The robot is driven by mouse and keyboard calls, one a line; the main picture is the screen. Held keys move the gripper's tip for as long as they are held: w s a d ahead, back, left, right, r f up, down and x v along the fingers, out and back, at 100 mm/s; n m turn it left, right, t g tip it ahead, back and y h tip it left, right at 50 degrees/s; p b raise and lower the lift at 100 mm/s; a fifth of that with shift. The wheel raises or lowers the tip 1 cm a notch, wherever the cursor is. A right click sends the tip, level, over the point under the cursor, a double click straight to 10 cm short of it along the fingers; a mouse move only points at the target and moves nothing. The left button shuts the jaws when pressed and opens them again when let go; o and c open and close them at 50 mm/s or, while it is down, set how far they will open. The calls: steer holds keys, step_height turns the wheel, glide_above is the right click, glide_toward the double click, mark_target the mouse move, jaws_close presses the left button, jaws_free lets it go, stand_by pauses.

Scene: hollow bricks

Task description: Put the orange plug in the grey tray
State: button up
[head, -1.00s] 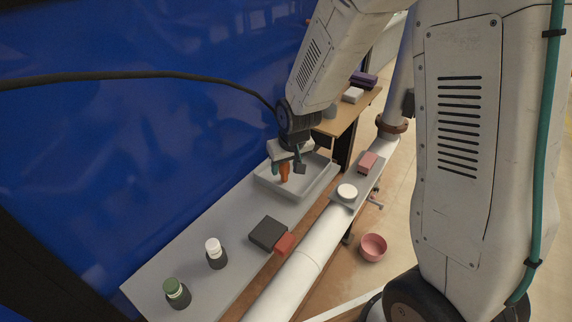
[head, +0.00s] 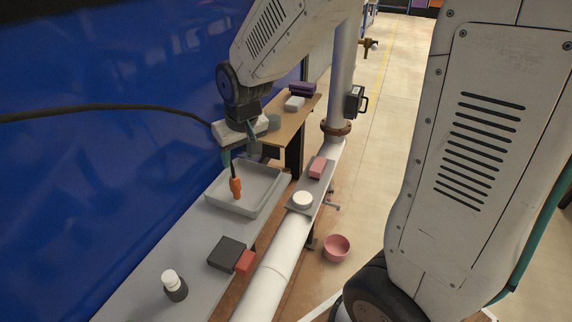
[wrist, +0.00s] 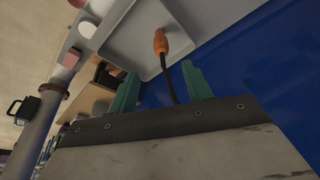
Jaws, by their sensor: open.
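The orange plug (head: 235,187) shows inside the outline of the grey tray (head: 262,207), towards its left side, with a thin dark stem pointing up. In the wrist view the plug (wrist: 160,42) shows beyond my fingertips, its dark stem running back between them. The tray (wrist: 118,42) fills the top of that view. My gripper (head: 241,157) is above the tray and the plug, its fingers apart. The two teal fingers (wrist: 160,83) stand wide with only the stem showing between them; I see no finger touching the plug.
A pink bowl (head: 337,248) is on the floor. A blue sheet (head: 100,150) closes the left side.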

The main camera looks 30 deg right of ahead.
steer(key=s+d+r+g, duration=0.1)
steer(key=s+r, duration=0.4)
steer(key=s, duration=0.7)
steer(key=s+d+r+g, duration=0.1)
steer(key=s+r, duration=0.4)
steer(key=s, duration=0.8)
steer(key=shift+s+d+m, duration=0.2)
steer(key=shift+d+m, duration=0.2)
steer(key=shift+d, duration=0.3)
